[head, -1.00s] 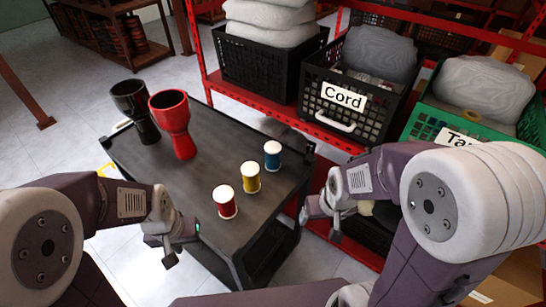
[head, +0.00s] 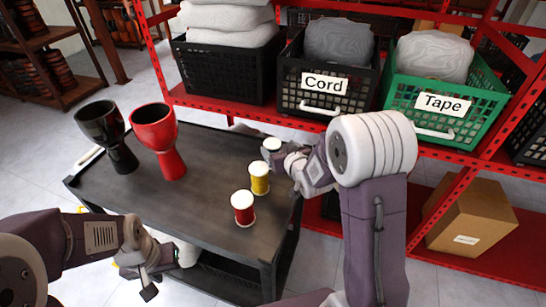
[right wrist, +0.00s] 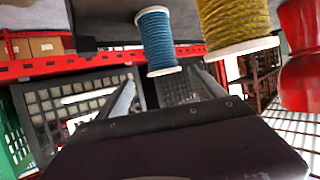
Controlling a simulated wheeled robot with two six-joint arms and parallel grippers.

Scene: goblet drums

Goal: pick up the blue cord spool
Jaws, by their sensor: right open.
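The blue cord spool (right wrist: 159,42) shows in the right wrist view just beyond and between the fingertips of my right gripper (right wrist: 165,82). That gripper is open and holds nothing. In the head view only the white top of the blue spool (head: 271,144) shows clearly; my right gripper (head: 278,160) hides the rest. The spool stands upright near the far right corner of the dark cart top (head: 205,210). My left gripper (head: 160,275) is off the cart's near left side, with its fingers apart and empty.
A yellow spool (head: 259,178) stands close to the blue one, and a red spool (head: 243,208) is nearer. A black goblet drum (head: 107,135) and a red one (head: 156,140) stand at the left. Behind, a red shelf holds the Cord crate (head: 345,103) and green Tape crate (head: 470,125).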

